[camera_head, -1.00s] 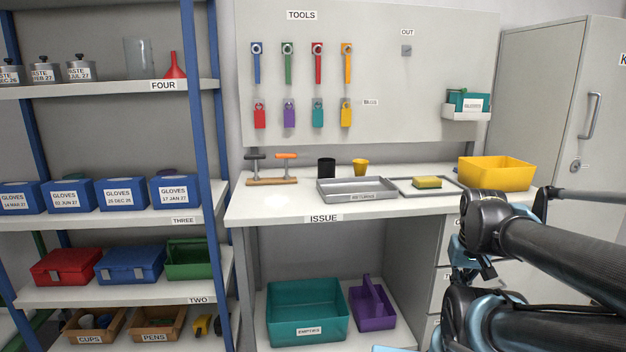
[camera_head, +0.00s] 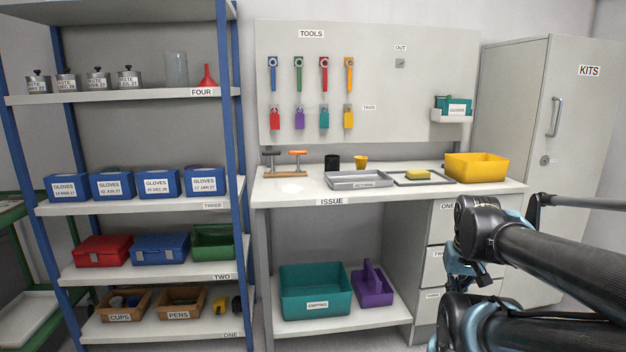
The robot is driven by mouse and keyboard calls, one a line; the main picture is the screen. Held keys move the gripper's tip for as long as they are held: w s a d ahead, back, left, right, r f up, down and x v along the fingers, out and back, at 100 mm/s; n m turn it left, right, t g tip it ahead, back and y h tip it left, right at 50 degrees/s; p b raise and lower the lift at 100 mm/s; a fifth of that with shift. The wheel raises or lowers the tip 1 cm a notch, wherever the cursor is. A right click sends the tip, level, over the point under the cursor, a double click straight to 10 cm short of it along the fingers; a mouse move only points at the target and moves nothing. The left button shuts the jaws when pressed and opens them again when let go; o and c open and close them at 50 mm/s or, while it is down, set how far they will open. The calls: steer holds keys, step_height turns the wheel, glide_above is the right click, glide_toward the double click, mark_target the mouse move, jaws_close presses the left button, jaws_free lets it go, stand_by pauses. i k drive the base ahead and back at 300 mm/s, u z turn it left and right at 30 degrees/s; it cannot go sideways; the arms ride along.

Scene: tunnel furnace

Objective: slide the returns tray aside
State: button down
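The returns tray (camera_head: 344,185) is a shallow grey metal tray with a small label on its front wall, too small to read surely. It lies flat and empty on the white bench top marked ISSUE (camera_head: 275,192), left of a flat tray with a dark rim (camera_head: 402,183) that bears a yellow sponge (camera_head: 417,175). My arm is at the lower right, in front of the bench drawers and apart from the tray. My gripper's fingers cannot be made out, so whether it is open or shut does not show.
A black cup (camera_head: 332,162) and a yellow cup (camera_head: 361,162) stand behind the tray. A stand with handled tools (camera_head: 286,172) is to its left, a yellow bin (camera_head: 477,167) at the bench's right end. The bench's front left is clear. A blue-posted shelf (camera_head: 238,180) stands left.

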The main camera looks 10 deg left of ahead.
mark_target(344, 180)
steer(key=k, duration=0.45)
steer(key=u, duration=0.7)
steer(key=i, duration=1)
